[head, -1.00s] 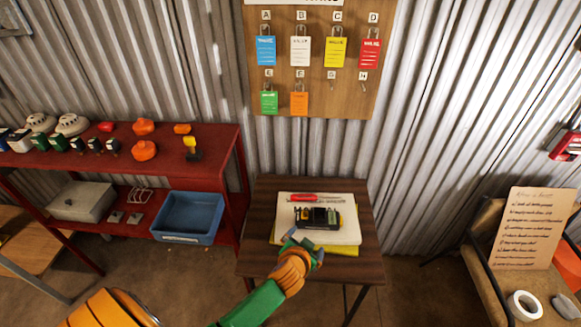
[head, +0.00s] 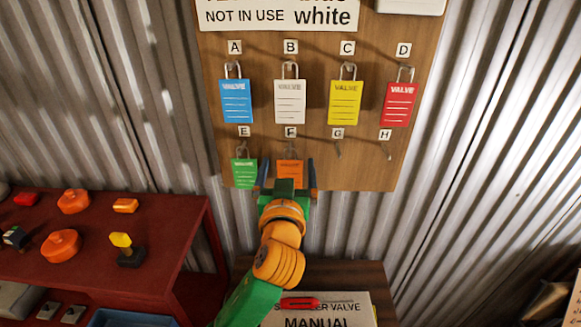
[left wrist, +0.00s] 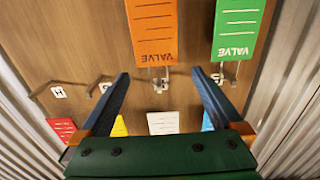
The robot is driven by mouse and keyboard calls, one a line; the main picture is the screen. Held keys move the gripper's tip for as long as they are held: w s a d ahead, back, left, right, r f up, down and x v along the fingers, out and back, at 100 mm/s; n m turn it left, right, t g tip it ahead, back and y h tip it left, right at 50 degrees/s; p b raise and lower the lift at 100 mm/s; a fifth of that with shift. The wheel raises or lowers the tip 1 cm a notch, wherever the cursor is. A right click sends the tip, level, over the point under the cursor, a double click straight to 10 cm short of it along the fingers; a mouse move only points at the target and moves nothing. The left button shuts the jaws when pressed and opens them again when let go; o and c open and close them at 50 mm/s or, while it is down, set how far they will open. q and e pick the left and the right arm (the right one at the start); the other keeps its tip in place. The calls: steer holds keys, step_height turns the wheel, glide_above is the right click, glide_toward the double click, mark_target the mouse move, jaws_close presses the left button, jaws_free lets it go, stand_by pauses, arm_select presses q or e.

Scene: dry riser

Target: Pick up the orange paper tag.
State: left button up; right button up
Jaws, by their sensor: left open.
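The orange paper tag (head: 290,169) hangs from hook F in the lower row of the wooden board. My left gripper (head: 288,170) is open in front of it, one finger to each side in the head view, hiding its lower part. In the left wrist view, turned upside down, the orange tag (left wrist: 152,30) lies beyond the open fingers (left wrist: 160,76), its hook end between and just past the tips. No contact with the tag shows. My right gripper is not in view.
A green tag (head: 244,173) hangs close beside the left finger. Blue (head: 236,101), white (head: 289,101), yellow (head: 344,101) and red (head: 398,103) tags hang above. Hooks G and H are bare. A red shelf (head: 150,262) stands left; a table with a manual (head: 325,308) is below.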

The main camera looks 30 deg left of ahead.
mark_target(290, 170)
arm_select(q)
steer(key=x, duration=0.3)
steer(key=p+x, duration=0.1)
steer(key=shift+w+f, duration=0.25)
steer(key=shift+f, duration=0.05)
steer(key=shift+s+d+r, duration=0.15)
steer(key=shift+s, duration=0.05)
steer(key=c, duration=1.3)
